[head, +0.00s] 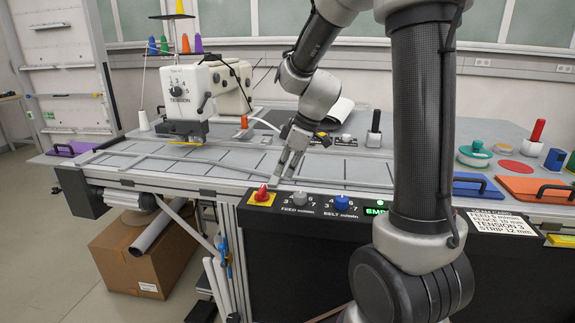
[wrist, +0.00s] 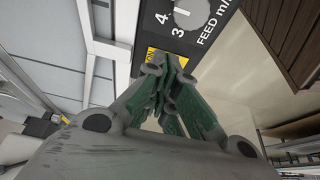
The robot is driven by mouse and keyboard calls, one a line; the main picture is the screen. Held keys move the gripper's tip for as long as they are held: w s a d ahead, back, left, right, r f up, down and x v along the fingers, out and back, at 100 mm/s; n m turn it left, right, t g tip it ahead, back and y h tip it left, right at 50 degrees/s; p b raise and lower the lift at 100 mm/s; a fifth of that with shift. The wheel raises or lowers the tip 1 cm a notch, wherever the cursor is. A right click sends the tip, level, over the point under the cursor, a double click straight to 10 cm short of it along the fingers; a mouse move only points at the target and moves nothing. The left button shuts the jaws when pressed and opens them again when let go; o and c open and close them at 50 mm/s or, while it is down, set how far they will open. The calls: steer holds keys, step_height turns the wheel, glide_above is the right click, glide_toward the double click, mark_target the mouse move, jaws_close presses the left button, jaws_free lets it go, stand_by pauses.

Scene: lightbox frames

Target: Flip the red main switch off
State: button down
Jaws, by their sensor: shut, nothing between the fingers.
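The red main switch (head: 262,192) stands on a yellow plate (head: 256,200) at the left end of the black control panel's top. My gripper (head: 276,182) is shut and empty, pointing down just behind and to the right of the switch in the head view. In the wrist view my closed fingers (wrist: 170,68) lie over the yellow plate (wrist: 152,53), where the letters ON show at its edge. The red switch is hidden behind the fingers there. I cannot tell whether the fingers touch it.
A grey FEED knob (head: 300,198) and a blue BELT knob (head: 341,202) sit right of the switch. A green lamp (head: 380,203) is lit beside them. A white sewing machine (head: 190,90) stands behind. An orange tray (head: 535,189) lies to the right.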

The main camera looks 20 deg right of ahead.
mark_target(262, 194)
steer(key=shift+x, duration=2.8)
